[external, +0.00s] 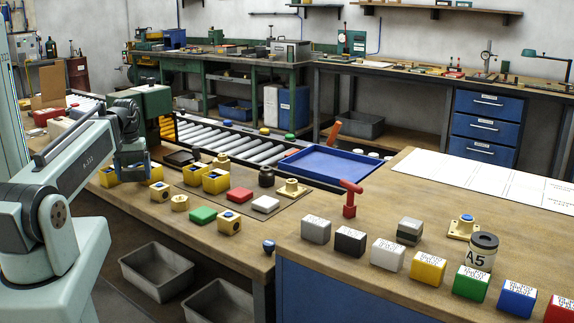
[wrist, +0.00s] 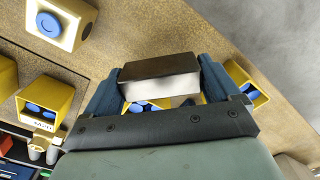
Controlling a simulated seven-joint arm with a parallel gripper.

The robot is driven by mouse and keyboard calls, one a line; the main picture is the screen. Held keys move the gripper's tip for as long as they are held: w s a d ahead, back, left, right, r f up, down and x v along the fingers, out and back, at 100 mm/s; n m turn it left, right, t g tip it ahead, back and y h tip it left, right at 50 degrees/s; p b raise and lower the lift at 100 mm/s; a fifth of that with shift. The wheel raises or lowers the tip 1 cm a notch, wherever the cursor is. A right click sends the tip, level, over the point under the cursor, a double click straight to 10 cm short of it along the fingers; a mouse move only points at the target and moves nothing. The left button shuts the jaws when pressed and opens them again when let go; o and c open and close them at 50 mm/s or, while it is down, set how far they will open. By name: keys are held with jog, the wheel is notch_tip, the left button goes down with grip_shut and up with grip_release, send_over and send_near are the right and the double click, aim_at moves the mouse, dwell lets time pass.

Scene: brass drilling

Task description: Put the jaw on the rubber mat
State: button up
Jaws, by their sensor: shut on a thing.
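My gripper (external: 131,165) is low over the left end of the near bench, among yellow blocks. In the wrist view my gripper (wrist: 163,80) has its blue fingers on both sides of a metal block, apparently the jaw (wrist: 160,67), with a dark top and a bright silver side. The jaw cannot be made out in the external view, where the fingers and yellow blocks hide it. A flat brownish-grey sheet, apparently the rubber mat (external: 268,214), lies on the bench to the right of the gripper, with several parts on it.
Yellow blocks (external: 159,191) stand close around the gripper. A green block (external: 203,215), a red block (external: 239,195) and a white block (external: 265,204) lie to the right. A roller conveyor (external: 225,138) and blue tray (external: 330,163) lie behind.

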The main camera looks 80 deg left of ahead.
aim_at(135, 180)
jog(key=shift+f, duration=1.6)
jog(key=shift+f, duration=0.1)
jog(key=o, duration=1.4)
notch_tip(135, 180, up, 12)
jog(key=shift+f, duration=0.1)
jog(key=shift+r, duration=0.2)
jog(key=c, duration=1.2)
